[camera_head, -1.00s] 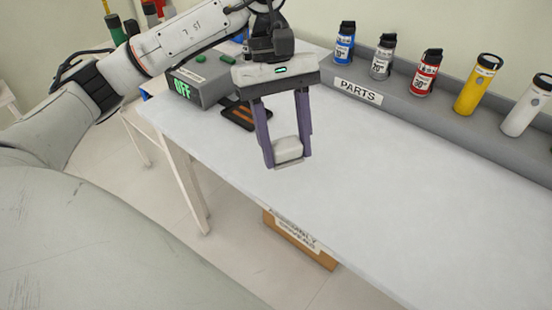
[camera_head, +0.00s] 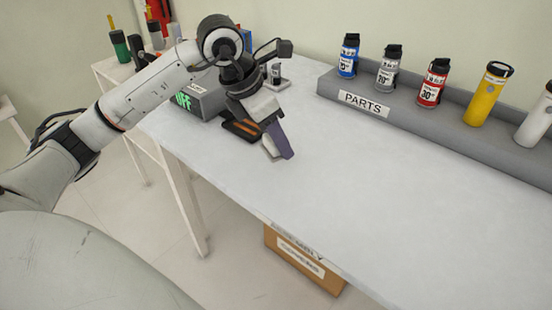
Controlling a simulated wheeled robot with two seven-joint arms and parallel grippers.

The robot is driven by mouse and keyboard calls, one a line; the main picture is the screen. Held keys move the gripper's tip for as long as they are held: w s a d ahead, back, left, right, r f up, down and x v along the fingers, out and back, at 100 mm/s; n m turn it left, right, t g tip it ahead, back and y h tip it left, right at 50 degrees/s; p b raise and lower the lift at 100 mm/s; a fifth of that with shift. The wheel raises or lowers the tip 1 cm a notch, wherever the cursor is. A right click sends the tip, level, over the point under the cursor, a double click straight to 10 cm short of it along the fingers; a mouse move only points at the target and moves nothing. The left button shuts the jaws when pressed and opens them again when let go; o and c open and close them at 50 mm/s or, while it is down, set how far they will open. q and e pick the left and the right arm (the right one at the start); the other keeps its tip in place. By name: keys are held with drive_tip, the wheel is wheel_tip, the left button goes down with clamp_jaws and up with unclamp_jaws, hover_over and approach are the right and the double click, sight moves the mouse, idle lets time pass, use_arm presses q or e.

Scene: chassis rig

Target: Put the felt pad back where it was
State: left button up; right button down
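My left gripper (camera_head: 278,145) comes in from the left over the far left part of the white table (camera_head: 350,190). Its purple fingers point down and are tilted, seen nearly side-on. A small whitish block (camera_head: 268,148), which looks like the felt pad, shows at the fingertips, partly hidden by the near finger. The gripper appears shut on it. A dark flat holder with orange stripes (camera_head: 240,131) lies just left of the fingertips, partly covered by my gripper. My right gripper is not in view.
A grey box with a green OFF display (camera_head: 193,104) stands behind the holder. A small grey fixture (camera_head: 278,79) stands behind my wrist. A grey PARTS rack (camera_head: 400,108) with several bottles runs along the back. The table's middle and right are clear.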

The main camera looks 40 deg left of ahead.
sight(276, 155)
use_arm(q)
wheel_tip(276, 155, down, 5)
drive_tip(key=shift+f, duration=0.1)
drive_tip(key=o, duration=1.1)
drive_tip(key=shift+r, duration=0.2)
drive_tip(key=v, duration=1.2)
drive_tip(key=shift+f, duration=0.1)
